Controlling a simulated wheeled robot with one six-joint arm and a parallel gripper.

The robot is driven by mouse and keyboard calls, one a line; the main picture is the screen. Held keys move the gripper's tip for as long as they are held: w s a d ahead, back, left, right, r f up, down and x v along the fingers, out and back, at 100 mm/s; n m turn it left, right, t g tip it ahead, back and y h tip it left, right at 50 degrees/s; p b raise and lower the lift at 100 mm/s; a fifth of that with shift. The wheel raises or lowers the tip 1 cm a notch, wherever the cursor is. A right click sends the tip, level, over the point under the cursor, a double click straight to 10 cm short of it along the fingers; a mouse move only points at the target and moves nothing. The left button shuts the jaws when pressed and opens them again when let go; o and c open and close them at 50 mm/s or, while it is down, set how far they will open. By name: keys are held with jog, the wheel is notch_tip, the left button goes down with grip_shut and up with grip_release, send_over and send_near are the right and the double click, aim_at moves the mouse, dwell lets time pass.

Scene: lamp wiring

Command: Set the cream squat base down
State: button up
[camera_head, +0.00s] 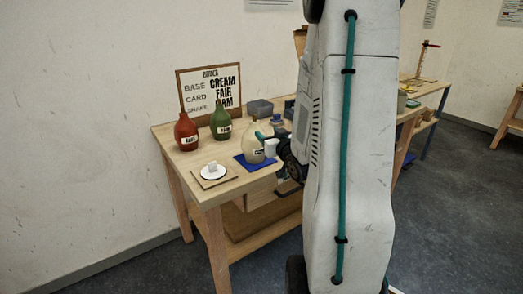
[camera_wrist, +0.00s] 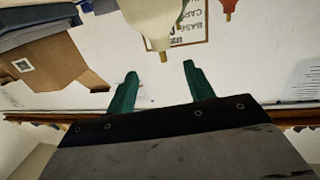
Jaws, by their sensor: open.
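The cream squat base (camera_head: 252,150) stands upright on a blue mat (camera_head: 244,163) near the table's front edge. The base's tip lies beyond the fingertips there.
A red bottle (camera_head: 186,133) and a green bottle (camera_head: 220,123) stand left of and behind the base. An order board (camera_head: 209,91) and a grey bin (camera_head: 260,107) stand at the back.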

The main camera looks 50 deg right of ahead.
jog(key=s+a+r+n+g+y, duration=0.15)
jog(key=a+g, duration=0.25)
jog(key=a, duration=0.4)
jog(key=w+a+r+g+y, duration=0.1)
jog(key=a+r+g, duration=0.15)
jog(key=a, duration=0.65)
jog(key=s+a+r+n+g+y, duration=0.1)
jog(key=s+a+g, duration=0.3)
jog(key=s+a, duration=0.4)
jog(key=s+a+r+n+g+y, duration=0.2)
jog(key=s+a, duration=0.6)
jog(key=s, duration=0.6)
jog(key=g+y, duration=0.1)
jog(key=g, duration=0.1)
jog(key=shift+a+r+g, duration=0.15)
jog(key=shift+a+g, duration=0.2)
jog(key=shift+a, duration=0.05)
